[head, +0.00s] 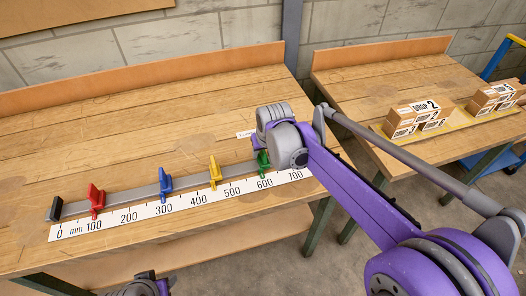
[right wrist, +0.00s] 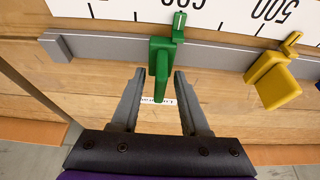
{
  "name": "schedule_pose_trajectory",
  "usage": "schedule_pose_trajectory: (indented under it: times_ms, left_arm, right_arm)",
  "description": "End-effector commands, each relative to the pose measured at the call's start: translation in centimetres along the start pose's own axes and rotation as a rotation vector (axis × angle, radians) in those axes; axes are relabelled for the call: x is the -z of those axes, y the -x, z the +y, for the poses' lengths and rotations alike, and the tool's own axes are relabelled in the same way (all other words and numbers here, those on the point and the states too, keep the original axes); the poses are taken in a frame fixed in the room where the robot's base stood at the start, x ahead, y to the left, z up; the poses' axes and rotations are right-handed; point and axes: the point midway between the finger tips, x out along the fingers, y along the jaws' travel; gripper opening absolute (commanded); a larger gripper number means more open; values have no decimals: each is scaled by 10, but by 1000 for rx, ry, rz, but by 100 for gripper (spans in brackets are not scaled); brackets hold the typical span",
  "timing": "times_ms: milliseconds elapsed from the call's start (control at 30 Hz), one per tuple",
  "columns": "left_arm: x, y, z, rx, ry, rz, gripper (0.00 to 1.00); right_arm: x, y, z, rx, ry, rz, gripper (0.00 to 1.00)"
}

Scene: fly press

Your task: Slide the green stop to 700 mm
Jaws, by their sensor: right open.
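The green stop (head: 263,160) sits on the grey rail (head: 140,193) near the 600 mark of the white scale (head: 180,205). In the right wrist view the green stop (right wrist: 160,60) stands between the two spread fingers of my right gripper (right wrist: 159,75). The fingers are open, one on each side of its handle, with a gap on both sides. In the head view my right arm's wrist hides the rail's far end, and the fingers cannot be made out. A part of my left arm shows at the bottom edge; its fingers cannot be made out.
Red (head: 96,198), blue (head: 166,183) and yellow (head: 215,172) stops stand on the same rail, left of the green one. A second table (head: 350,80) with cardboard boxes (head: 418,115) stands at the right.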

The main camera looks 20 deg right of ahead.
Motion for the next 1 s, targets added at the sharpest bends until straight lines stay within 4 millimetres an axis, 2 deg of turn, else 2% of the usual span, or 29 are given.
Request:
schedule_pose_trajectory:
  times_ms: [67, 100, 333, 1000]
  left_arm:
    - [0, 0, 0, 0, 0, 0, 50]
    - [0, 0, 0, 0, 0, 0, 50]
    - [0, 0, 0, 0, 0, 0, 50]
    - [0, 0, 0, 0, 0, 0, 50]
  right_arm:
    - [0, 0, 0, 0, 0, 0, 45]
    - [0, 0, 0, 0, 0, 0, 41]
    - [0, 0, 0, 0, 0, 0, 0]
    - [0, 1, 0, 0, 0, 0, 0]
